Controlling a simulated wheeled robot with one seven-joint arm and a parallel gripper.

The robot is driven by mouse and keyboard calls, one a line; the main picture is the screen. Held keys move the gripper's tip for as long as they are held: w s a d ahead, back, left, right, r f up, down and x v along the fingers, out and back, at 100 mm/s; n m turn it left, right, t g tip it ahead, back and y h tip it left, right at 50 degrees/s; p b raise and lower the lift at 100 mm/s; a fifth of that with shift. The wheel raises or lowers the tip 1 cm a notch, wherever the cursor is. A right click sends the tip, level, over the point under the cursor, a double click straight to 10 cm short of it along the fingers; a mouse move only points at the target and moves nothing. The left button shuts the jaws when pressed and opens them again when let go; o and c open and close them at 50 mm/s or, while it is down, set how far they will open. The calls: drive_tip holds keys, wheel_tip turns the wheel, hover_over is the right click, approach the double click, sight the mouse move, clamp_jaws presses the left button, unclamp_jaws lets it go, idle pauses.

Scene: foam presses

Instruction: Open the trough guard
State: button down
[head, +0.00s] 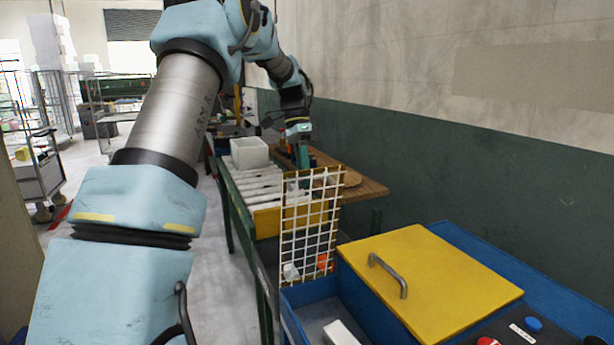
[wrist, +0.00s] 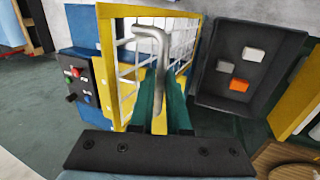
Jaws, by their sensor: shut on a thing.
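The trough guard (head: 312,225) is a white mesh panel in a yellow frame. In the head view it stands roughly upright at the far end of the blue trough (head: 320,290). The wrist view shows the guard (wrist: 183,42) close up behind my fingers. My gripper (head: 302,156) is at the guard's top, on its far side. In the wrist view my green fingers (wrist: 163,100) are shut on a grey bent handle (wrist: 150,35). The guard's mesh hides part of what lies behind it in the head view.
A closed yellow lid (head: 435,280) with a metal handle covers the box at right. Buttons (head: 534,325) sit at the lower right. A dark tray (wrist: 290,65) holds white and orange blocks. A white bin (head: 249,153) stands on a slatted bench behind. A wall runs along the right.

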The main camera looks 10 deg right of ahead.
drive_tip(key=shift+a+f, duration=0.15)
drive_tip(key=shift+f, duration=0.05)
drive_tip(key=c, duration=0.9)
unclamp_jaws()
drive_tip(key=shift+r, duration=0.1)
drive_tip(key=b+v, duration=0.2)
drive_tip(key=v, duration=0.8)
drive_tip(key=shift+w+r, duration=0.1)
drive_tip(key=shift+r, duration=0.3)
